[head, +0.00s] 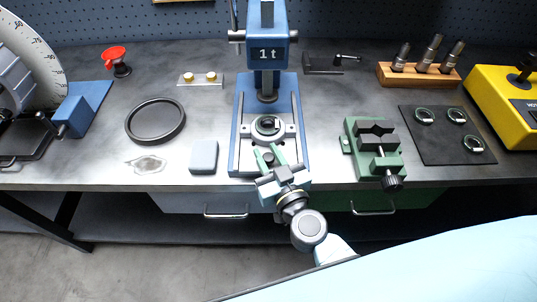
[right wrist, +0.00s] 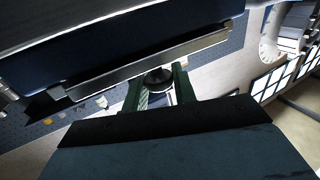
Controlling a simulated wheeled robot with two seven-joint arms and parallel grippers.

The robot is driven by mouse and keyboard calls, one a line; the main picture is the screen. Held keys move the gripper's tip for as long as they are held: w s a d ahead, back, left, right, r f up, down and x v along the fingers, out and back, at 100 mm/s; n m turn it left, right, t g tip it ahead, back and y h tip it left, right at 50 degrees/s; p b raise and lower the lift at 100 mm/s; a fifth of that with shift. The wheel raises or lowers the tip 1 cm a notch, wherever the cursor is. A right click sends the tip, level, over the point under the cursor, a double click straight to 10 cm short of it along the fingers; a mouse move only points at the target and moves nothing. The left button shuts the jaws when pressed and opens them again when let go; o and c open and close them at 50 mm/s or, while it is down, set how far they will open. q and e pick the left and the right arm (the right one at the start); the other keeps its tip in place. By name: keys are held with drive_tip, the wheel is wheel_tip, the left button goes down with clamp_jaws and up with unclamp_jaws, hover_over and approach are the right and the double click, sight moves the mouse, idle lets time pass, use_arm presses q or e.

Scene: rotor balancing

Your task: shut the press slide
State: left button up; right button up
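The blue press (head: 267,52), marked "1 t", stands at the back middle of the bench. Its slide (head: 289,131) is a light plate with a round seat, lying between two pale rails on the blue base, in front of the ram. My right gripper (head: 269,156) reaches in from the front, its green fingers pointing at the slide's front. The fingers stand apart. In the right wrist view a dark round piece (right wrist: 158,78) shows between or beyond the fingers (right wrist: 158,92); I cannot tell whether they touch it. My left gripper is out of view.
A grey block (head: 204,157) and a black ring (head: 155,120) lie left of the press. A green vise (head: 375,148) stands to the right, beside a dark mat (head: 444,148) with several rings. A wooden holder (head: 419,75) stands behind it.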

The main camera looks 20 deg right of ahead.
sight(264, 135)
clamp_jaws()
drive_tip(key=shift+w+d+r+p, duration=0.15)
drive_tip(key=shift+w+p, duration=0.1)
drive_tip(key=shift+w, duration=0.35)
drive_tip(key=shift+w+d+f+p, duration=0.1)
drive_tip(key=shift+w+d+p, duration=0.15)
drive_tip(key=shift+w, duration=0.3)
drive_tip(key=shift+w+d+r+p, duration=0.1)
drive_tip(key=shift+w+p, duration=0.15)
drive_tip(key=shift+w, duration=0.35)
drive_tip(key=shift+w+d, duration=0.15)
drive_tip(key=shift+w, duration=0.25)
drive_tip(key=o, duration=0.6)
unclamp_jaws()
drive_tip(key=shift+o, duration=0.2)
drive_tip(key=shift+s, duration=0.1)
